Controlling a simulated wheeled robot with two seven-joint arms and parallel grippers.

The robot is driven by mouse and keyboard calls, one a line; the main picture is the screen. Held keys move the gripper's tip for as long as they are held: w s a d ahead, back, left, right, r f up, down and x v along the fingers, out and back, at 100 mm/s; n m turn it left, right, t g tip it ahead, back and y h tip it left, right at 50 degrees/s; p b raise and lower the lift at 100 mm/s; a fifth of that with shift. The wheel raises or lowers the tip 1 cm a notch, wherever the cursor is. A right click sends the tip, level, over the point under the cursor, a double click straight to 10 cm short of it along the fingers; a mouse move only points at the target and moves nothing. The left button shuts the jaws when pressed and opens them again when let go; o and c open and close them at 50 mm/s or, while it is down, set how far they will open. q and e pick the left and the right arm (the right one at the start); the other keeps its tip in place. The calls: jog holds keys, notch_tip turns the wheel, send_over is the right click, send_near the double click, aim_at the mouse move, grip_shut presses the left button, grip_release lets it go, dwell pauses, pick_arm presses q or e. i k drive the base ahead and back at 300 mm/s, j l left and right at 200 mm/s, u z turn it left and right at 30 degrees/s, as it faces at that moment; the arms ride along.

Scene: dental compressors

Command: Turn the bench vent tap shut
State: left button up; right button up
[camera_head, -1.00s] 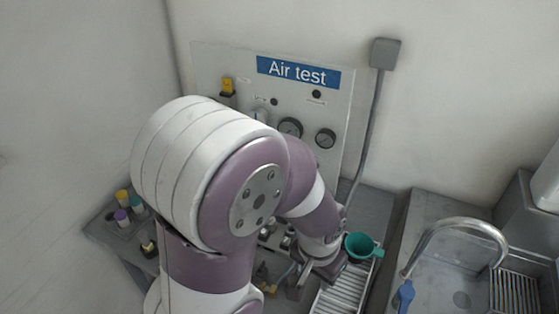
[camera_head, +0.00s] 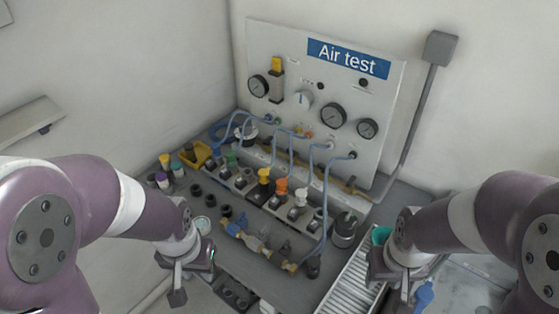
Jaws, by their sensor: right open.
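The test bench (camera_head: 215,262) carries a row of small valves and fittings with several coloured caps. A yellow-capped tap (camera_head: 264,176) and an orange-capped one (camera_head: 281,187) stand in its middle. Brass valves with blue handles (camera_head: 248,238) lie along the front. I cannot tell which of these is the vent tap; no label is readable. My left gripper (camera_head: 190,285) hangs over the bench's front left, apart from the valves; its finger gap is unclear.
The upright "Air test" panel (camera_head: 385,98) behind has gauges, a white knob (camera_head: 303,98) and a yellow-handled valve (camera_head: 277,66). Blue hoses (camera_head: 326,190) loop from panel to bench. A slatted rack (camera_head: 350,285) lies at the right. Coloured bottles (camera_head: 177,168) stand at the left.

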aim_at(295, 155)
jog(key=i+j+z, duration=0.3)
jog(key=j, duration=0.15)
jog(key=i+j+z, duration=0.1)
jog(key=j+z, duration=0.15)
jog(key=j, duration=0.25)
jog(key=i+j+z, duration=0.1)
jog(key=j+z, duration=0.2)
jog(key=j, duration=0.25)
jog(key=j+z, duration=0.25)
jog(key=j, duration=0.3)
jog(key=i, duration=0.05)
